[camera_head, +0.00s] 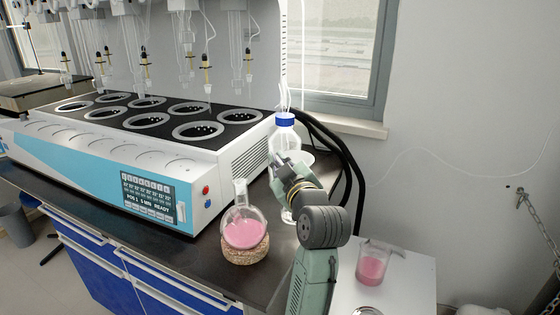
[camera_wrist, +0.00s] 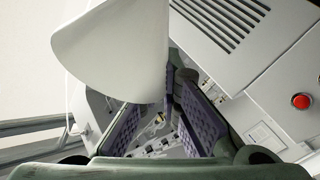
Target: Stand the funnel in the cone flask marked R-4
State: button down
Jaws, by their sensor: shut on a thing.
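My gripper (camera_head: 285,168) is raised over the right end of the dark bench, in front of a blue-capped bottle. It is shut on the white funnel (camera_wrist: 125,45). The funnel's wide cone fills the upper left of the wrist view, tilted, with the purple-padded fingers (camera_wrist: 158,125) below and beside it. In the head view only a pale edge of the funnel (camera_head: 306,157) shows behind the gripper. I see no R-4 marking and cannot make out a cone flask. My arm hides part of the bench.
A round flask of pink liquid (camera_head: 244,232) sits on a cork ring (camera_head: 245,256). The blue-capped bottle (camera_head: 284,130) stands close behind my gripper. The distiller (camera_head: 150,170) fills the left. A beaker of pink liquid (camera_head: 371,268) stands on a white surface (camera_head: 415,285) at the right. Black hoses (camera_head: 345,150) hang behind.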

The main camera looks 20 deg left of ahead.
jog(key=shift+f, duration=0.4)
jog(key=c, duration=1.7)
grip_release()
jog(key=v, duration=0.7)
jog(key=shift+s, duration=0.2)
jog(key=shift+d, duration=0.2)
